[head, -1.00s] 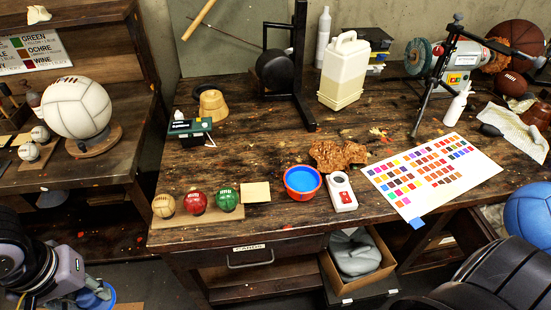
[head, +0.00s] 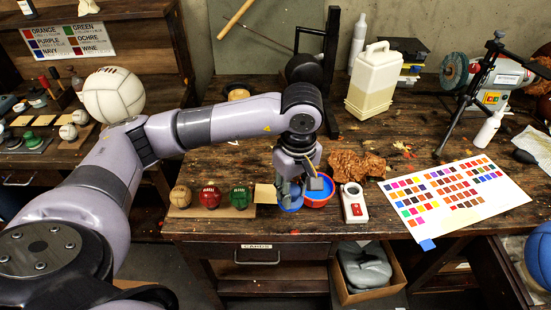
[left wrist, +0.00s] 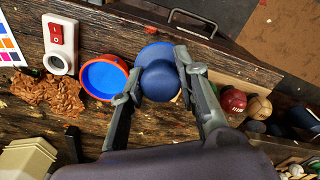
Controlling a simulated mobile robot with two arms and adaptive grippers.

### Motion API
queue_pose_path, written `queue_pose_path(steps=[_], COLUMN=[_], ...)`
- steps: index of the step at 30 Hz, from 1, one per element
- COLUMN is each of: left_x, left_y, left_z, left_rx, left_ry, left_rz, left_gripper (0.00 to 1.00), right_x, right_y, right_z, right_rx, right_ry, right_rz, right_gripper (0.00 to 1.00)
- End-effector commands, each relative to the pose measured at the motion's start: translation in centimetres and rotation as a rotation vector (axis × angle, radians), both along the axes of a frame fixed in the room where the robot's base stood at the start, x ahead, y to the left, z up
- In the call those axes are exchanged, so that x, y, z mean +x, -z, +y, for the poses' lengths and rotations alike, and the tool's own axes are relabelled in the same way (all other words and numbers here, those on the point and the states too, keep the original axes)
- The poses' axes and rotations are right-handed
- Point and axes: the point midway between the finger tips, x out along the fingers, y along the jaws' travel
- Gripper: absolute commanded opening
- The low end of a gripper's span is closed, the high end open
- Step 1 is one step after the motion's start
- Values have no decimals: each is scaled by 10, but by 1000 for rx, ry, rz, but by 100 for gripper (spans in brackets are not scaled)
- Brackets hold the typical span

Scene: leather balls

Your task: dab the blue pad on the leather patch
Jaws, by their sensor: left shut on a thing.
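My left gripper (head: 297,188) is shut on the round blue pad (head: 290,196), over the front of the workbench. In the left wrist view the pad (left wrist: 160,78) sits between the two fingers and shows as a dark blue knob on a wider blue disc. The pale square leather patch (head: 264,193) lies flat just left of the pad in the head view. In the left wrist view the pad and a finger hide most of it. I cannot tell how high the pad is above the bench. My right gripper is not in view.
A red bowl of blue liquid (head: 322,199) stands right beside the gripper. A white device with a red switch (head: 353,203) is to its right, a crumpled brown leather piece (head: 358,166) behind. Three balls on a wooden stand (head: 212,211) are left of the patch.

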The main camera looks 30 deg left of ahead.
Motion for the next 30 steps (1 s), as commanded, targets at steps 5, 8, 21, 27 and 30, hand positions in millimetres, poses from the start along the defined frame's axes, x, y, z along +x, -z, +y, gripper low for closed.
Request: queue_pose_path(steps=[5,8,21,27,30], left_x=[32,47,82,82,81], left_y=[-4,-2,23,41,48], left_z=[14,24,82,107,117], left_rx=[-26,-41,-91,-92,88], left_ry=[-619,-963,-2409,-2955,3125], left_rz=[9,3,-93,-166,197], left_gripper=[7,7,7,7,7], right_x=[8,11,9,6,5], right_y=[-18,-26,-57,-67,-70], right_z=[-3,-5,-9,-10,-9], right_rx=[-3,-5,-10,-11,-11], right_ry=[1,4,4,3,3], right_rz=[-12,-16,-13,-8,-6], right_gripper=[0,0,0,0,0])
